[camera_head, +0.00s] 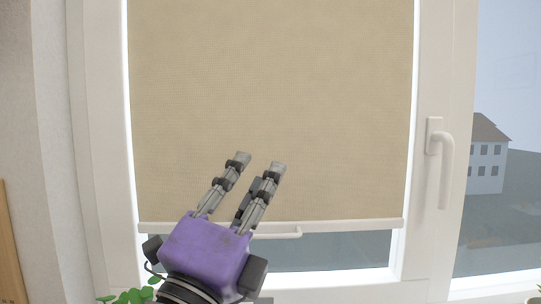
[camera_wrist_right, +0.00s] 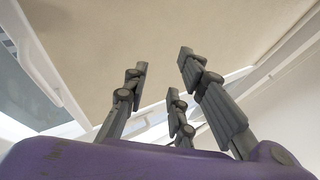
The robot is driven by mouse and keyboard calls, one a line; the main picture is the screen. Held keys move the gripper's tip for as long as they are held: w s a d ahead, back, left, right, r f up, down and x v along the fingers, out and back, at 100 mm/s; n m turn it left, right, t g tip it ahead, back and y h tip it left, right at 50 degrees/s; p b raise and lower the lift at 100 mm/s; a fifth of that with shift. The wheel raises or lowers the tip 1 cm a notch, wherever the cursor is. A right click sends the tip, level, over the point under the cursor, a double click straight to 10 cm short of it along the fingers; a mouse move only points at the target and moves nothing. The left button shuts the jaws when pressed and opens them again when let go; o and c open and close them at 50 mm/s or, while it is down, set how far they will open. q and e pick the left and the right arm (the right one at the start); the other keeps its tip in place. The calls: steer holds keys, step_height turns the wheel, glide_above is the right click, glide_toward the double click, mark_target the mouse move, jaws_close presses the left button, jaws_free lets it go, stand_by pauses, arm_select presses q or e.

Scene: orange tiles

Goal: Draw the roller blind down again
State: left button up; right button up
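The beige roller blind (camera_head: 270,90) covers most of the window pane. Its white bottom bar (camera_head: 350,225) hangs a little above the lower frame, with a strip of bare glass below it. A white pull handle (camera_head: 290,233) shows at the bar, partly hidden behind my right gripper. My right gripper (camera_head: 259,163), with a purple body and grey fingers, is in front of the blind's lower part, fingers pointing up. The fingers are apart and nothing shows between them. The wrist view shows the spread fingers (camera_wrist_right: 163,72) before the blind (camera_wrist_right: 220,35). My left gripper is not in view.
A white window handle (camera_head: 445,165) sticks out from the frame (camera_head: 440,80) right of the blind. A second pane at the right shows a house (camera_head: 487,160) outside. Green leaves (camera_head: 130,296) show at the lower left. A pale wall (camera_head: 30,120) is at the left.

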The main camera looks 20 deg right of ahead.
steer(key=v, duration=0.5)
steer(key=shift+s+a+f, duration=0.15)
steer(key=shift+s+f, duration=0.05)
steer(key=shift+c, duration=0.2)
